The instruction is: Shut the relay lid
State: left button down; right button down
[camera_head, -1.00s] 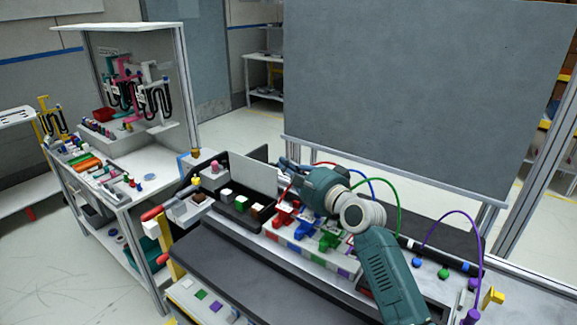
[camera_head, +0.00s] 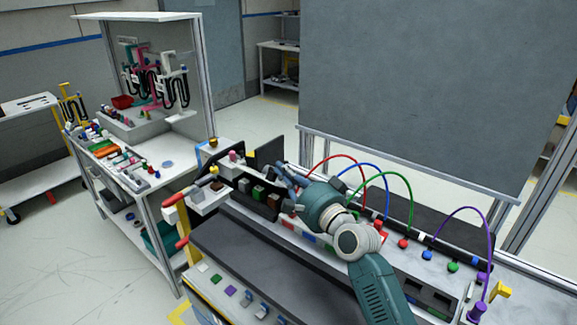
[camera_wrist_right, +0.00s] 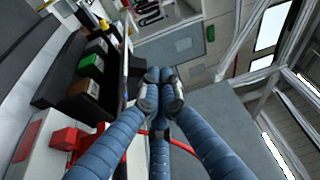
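The relay box (camera_head: 238,196) is a black tray at the centre left of the head view. It holds a row of relay blocks (camera_head: 258,193), which look shaded. The relay lid (camera_wrist_right: 125,60) shows in the right wrist view as a thin plate almost edge-on, beside the fingers. In the head view its face is hard to pick out from the dark box. My right gripper (camera_wrist_right: 160,88) has its blue fingers drawn together with nothing seen between them. It is at the lid's right end and behind it; contact cannot be told. My left gripper is out of view.
A dark upright panel (camera_head: 268,150) stands behind the box. A grey rail (camera_head: 270,262) runs in front. A workbench (camera_head: 160,165) stands to the left.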

aim_at(272, 179)
jog(key=shift+s+a+f, duration=0.65)
jog(key=shift+s+a, duration=0.05)
jog(key=shift+s, duration=0.15)
jog(key=shift+s+a+f, duration=0.15)
jog(key=shift+s+f, duration=0.1)
jog(key=shift+f, duration=0.15)
